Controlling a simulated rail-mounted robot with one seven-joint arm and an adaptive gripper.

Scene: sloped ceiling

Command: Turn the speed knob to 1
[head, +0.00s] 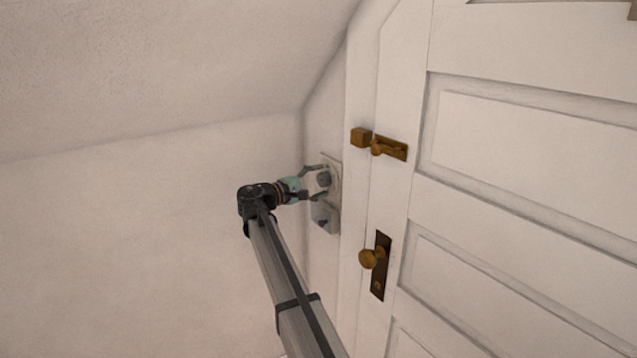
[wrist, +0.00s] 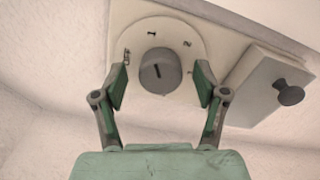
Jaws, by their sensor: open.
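The speed knob (wrist: 160,70) is a grey round knob on a pale dial plate (wrist: 183,27) in the wrist view. A short dark line on its face runs nearly up and down, tilted slightly. A "1" stands above the knob and a "2" to the upper right; a mark at the left is hard to read. My gripper (wrist: 161,86) is open, with one green-padded finger on each side of the knob and a gap on both sides. In the head view the knob (head: 324,179) sits on the wall between the fingers of my gripper (head: 321,181).
A grey box with a small dark knob (wrist: 290,92) is beside the dial, and below it in the head view (head: 325,217). A white door with a brass latch (head: 389,147) and a door knob (head: 371,258) stands at the right. The ceiling (head: 170,70) slopes above.

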